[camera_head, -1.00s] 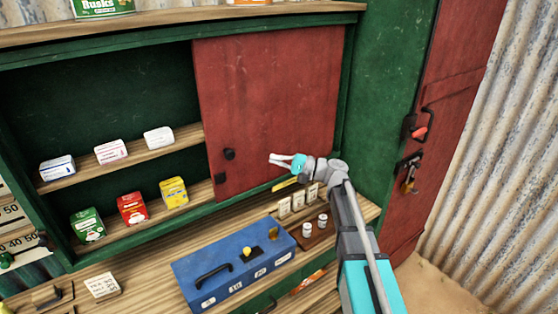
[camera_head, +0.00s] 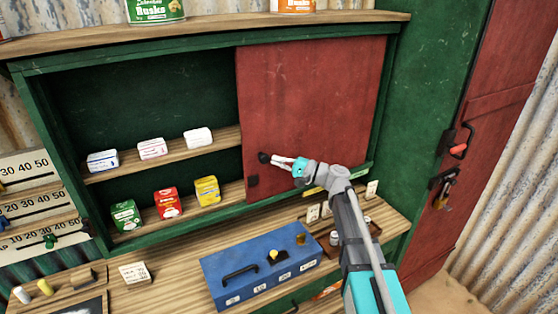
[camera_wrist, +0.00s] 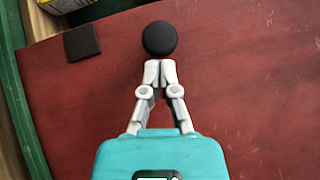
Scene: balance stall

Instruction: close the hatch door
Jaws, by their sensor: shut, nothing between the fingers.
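The hatch door is a red panel (camera_head: 310,95) covering the right part of the green cabinet front; the left part of the opening is uncovered. It has a round black knob (camera_head: 264,157) near its left edge and a dark square plate (camera_head: 253,181) below that. My gripper (camera_head: 276,160) is shut and empty, its fingertips just right of the knob. In the wrist view the closed fingertips (camera_wrist: 160,68) point at the knob (camera_wrist: 160,38), right at its edge; whether they touch it I cannot tell. The red panel (camera_wrist: 250,80) fills most of that view.
Small boxes, such as a yellow one (camera_head: 207,190), stand on the cabinet's shelves left of the panel. A blue case (camera_head: 240,285) with a black handle sits on the wooden counter below. A red side door (camera_head: 480,130) with a latch and padlock is at right.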

